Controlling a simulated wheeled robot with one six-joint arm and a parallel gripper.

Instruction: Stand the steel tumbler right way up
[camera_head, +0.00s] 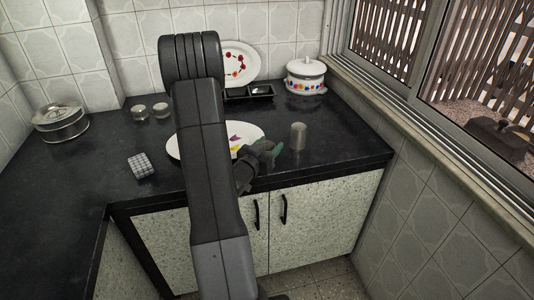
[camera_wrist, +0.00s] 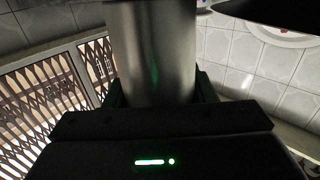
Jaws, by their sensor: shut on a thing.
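The steel tumbler (camera_head: 298,136) is a plain brushed-metal cylinder near the front right of the black counter in the head view. Its axis looks about vertical there. I cannot tell which end is the mouth, or whether its base touches the counter. My gripper (camera_head: 274,149) reaches it from the left, low on its side. In the wrist view the tumbler (camera_wrist: 152,50) rises between the two dark fingers of my gripper (camera_wrist: 158,92), which is shut on it. The tumbler's ends are out of view there.
A white plate (camera_head: 181,150) lies left of the tumbler, partly behind my arm. The counter right of the tumbler is clear.

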